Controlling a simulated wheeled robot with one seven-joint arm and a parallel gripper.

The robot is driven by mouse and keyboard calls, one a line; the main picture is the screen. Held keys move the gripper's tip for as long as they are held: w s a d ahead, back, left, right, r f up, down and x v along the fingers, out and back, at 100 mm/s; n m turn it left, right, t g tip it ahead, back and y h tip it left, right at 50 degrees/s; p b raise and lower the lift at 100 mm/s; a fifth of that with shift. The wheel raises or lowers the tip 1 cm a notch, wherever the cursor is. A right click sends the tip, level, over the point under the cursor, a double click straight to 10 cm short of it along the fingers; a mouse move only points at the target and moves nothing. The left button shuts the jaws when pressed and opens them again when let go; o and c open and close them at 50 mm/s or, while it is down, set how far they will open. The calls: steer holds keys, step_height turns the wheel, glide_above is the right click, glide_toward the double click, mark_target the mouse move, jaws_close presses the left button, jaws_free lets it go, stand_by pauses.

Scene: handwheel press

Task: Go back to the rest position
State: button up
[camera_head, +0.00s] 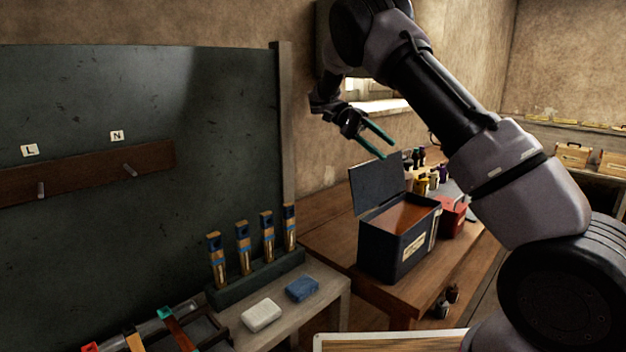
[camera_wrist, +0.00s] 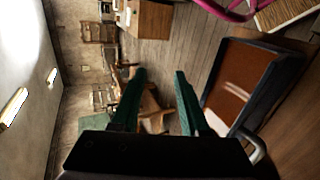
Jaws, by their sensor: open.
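My arm comes in from the right side of the head view and bends down to the gripper.
The dark blue box (camera_head: 392,262), lid up, stands on a wooden table (camera_head: 335,222). Behind it are small bottles (camera_head: 421,184) and a red box (camera_head: 452,216). A rack (camera_head: 256,275) holds several upright wooden-handled pieces beside white (camera_head: 261,315) and blue (camera_head: 302,289) blocks. A dark board (camera_head: 215,150) stands left.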

steer(key=s+d+r+n+t+y, duration=0.4)
steer(key=s+d+r+y, duration=0.2)
steer(key=s+d+r, duration=0.3)
steer(key=s+a+r+t+y, duration=0.1)
steer(key=s+t+y, duration=0.3)
steer(key=s+t, duration=0.8)
steer(key=s+r, duration=0.1)
steer(key=s, duration=0.2)
steer(key=shift+a+y, duration=0.4)
